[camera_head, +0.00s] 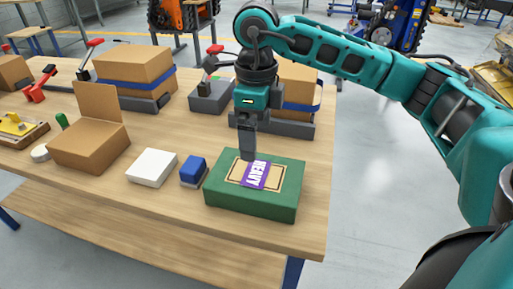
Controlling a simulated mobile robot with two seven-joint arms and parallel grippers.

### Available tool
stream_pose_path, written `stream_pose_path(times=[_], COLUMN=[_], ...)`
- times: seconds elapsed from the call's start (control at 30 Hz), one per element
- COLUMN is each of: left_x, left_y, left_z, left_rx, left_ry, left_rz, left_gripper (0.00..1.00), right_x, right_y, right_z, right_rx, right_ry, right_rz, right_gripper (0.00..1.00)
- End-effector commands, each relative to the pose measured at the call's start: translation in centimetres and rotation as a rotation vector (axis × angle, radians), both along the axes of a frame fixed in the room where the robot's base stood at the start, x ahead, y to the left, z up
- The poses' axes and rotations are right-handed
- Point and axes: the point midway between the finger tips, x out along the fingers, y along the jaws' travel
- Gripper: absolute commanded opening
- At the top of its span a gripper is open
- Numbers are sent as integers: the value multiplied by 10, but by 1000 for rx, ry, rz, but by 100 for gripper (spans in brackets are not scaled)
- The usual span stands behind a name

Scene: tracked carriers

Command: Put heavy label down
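The heavy label (257,175) is a purple strip with white letters reading HEAVY. It is over the tan framed rectangle (290,187) on top of a green box (250,208) near the table's front right. My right gripper (248,157) points straight down above the box, its fingers close together, and appears shut on the label's far end. The label overlaps the frame; I cannot tell whether it lies flat on it or is just above. The fingertips hide part of the label's far end. My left gripper is not in view.
On the wooden table (75,187), a blue block (193,170), a white box (152,167) and an open cardboard box (90,146) stand left of the green box. Strapped cartons on grey bases and clamps stand behind. The table's right edge is close to the green box.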

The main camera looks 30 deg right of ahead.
Motion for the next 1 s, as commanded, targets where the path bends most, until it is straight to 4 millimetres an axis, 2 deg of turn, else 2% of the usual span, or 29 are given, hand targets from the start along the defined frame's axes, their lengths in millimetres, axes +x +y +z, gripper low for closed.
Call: stream_pose_path(times=[0.03,0.1,0.3,1.0], left_x=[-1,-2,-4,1], left_y=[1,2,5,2], left_z=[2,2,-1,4], left_rx=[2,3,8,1], left_ry=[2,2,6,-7], left_rz=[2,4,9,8], left_gripper=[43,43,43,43], right_x=[1,1,0,0], right_y=[0,0,0,0], right_z=[12,23,38,39], right_rx=[0,1,0,-1], right_ry=[-4,-2,0,1], right_rz=[0,-1,-1,-1], right_gripper=[100,100,100,100])
